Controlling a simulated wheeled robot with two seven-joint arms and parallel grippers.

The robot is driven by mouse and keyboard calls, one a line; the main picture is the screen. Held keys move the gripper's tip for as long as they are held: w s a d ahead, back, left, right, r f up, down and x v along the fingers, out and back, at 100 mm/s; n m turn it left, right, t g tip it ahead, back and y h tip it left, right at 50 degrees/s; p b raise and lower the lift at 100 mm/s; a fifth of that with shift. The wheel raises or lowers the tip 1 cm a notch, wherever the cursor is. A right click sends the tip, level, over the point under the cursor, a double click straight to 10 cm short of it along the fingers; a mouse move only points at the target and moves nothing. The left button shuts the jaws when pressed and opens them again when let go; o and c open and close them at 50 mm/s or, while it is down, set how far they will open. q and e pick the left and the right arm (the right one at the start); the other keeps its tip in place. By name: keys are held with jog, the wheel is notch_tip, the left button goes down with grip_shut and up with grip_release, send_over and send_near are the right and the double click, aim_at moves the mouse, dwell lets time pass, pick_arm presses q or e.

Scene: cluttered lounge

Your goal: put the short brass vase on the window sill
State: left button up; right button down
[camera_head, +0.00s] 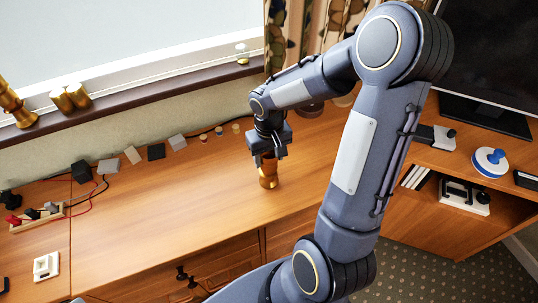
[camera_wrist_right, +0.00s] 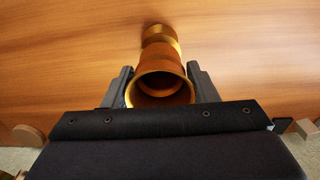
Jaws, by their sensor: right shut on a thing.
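The short brass vase (camera_head: 268,178) stands upright on the wooden desk top, near its front edge. In the right wrist view the vase (camera_wrist_right: 162,66) shows its open mouth toward the camera, between the two fingers. My right gripper (camera_head: 268,156) points down and is shut on the upper part of the vase; its fingers also show in the right wrist view (camera_wrist_right: 163,88). The window sill (camera_head: 150,90) is the dark ledge at the back left, below the window. My left gripper is not in view.
Brass pieces (camera_head: 72,97) and a taller brass object (camera_head: 14,104) stand on the sill's left part; a small glass item (camera_head: 242,54) is at its right end. Small blocks (camera_head: 132,154) and cables line the desk's back. The sill's middle is clear. A monitor (camera_head: 490,60) stands right.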

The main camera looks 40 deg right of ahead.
jog(key=shift+r, duration=0.1)
jog(key=c, duration=1)
grip_release()
jog(key=shift+f, duration=0.25)
jog(key=o, duration=0.4)
jog(key=shift+o, duration=0.2)
jog(key=shift+r, duration=0.1)
